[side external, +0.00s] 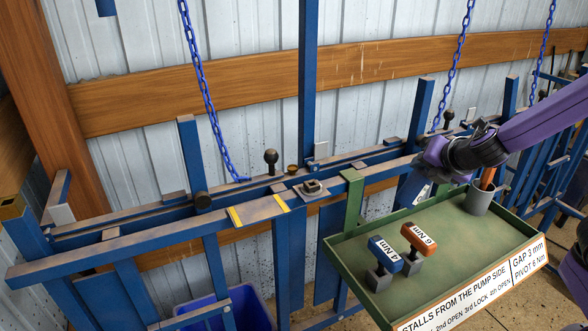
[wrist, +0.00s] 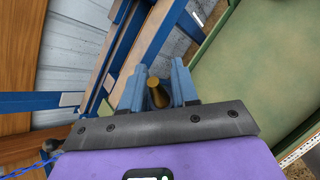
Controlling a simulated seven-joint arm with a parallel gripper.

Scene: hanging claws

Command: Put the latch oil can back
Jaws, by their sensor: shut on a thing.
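My gripper (wrist: 159,92) is shut on a brass-coloured tapered piece, which I take to be the oil can (wrist: 156,96), seen between its two blue fingers in the wrist view. In the side view my gripper (side external: 428,168) is above the back edge of the green tray (side external: 470,234), left of the grey cup. The can is mostly hidden there by the gripper and the blue post. A small pale patch shows just below the gripper, but I cannot tell whether it belongs to the can.
The grey cup (side external: 477,202) on the tray holds orange-handled tools. A blue 4 Nm key (side external: 385,254) and an orange 6 Nm key (side external: 418,238) stand at the tray's front left. Blue rails (side external: 140,246), posts and hanging chains (side external: 203,90) lie left and behind. The tray's middle is clear.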

